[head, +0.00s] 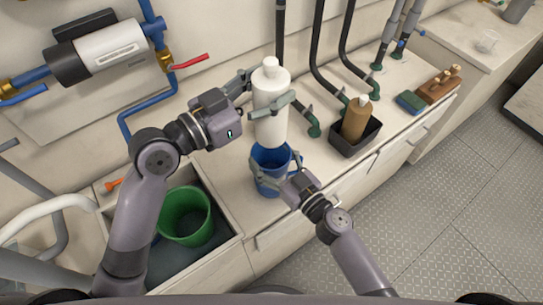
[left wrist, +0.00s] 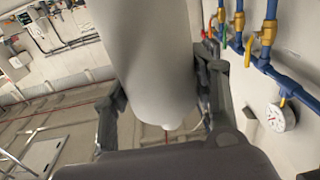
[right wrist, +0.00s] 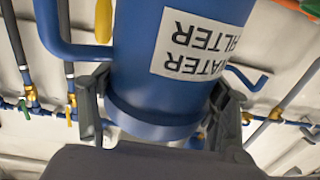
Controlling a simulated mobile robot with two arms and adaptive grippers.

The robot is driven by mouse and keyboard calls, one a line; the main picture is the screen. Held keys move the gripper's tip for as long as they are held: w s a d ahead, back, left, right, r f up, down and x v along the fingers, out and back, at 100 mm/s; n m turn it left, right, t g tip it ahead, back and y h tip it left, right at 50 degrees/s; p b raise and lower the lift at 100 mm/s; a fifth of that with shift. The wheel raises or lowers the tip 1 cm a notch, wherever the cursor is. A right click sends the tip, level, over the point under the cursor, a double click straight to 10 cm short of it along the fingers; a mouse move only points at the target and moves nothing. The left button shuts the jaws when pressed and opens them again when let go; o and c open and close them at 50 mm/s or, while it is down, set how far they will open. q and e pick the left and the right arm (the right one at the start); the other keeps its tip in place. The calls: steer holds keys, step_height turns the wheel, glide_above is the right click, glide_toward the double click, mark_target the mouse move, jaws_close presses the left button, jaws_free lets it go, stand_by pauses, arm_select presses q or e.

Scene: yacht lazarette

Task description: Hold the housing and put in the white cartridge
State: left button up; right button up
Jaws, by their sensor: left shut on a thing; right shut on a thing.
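The white cartridge (head: 269,126) is upright, with a small knob on top. My left gripper (head: 267,92) is shut on its upper body, one finger on each side; the cartridge also fills the middle of the left wrist view (left wrist: 150,65). The blue housing (head: 266,161) stands on the counter below it with its open top up. My right gripper (head: 279,173) is shut around the housing. The right wrist view shows the housing (right wrist: 135,60) between the fingers, with a white "WATER FILTER" label. The cartridge's lower end overlaps the housing's rim; I cannot tell whether it is inside.
A green bucket (head: 186,215) sits in a recess at the left. A dark tray (head: 352,142) with a brown bottle (head: 356,118) stands to the right. Black hoses and blue pipes run along the wall.

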mark_target(269, 135)
arm_select(q)
steer(key=shift+f, duration=6.8)
steer(key=o, duration=1.7)
steer(key=shift+o, duration=0.2)
step_height(269, 135, up, 10)
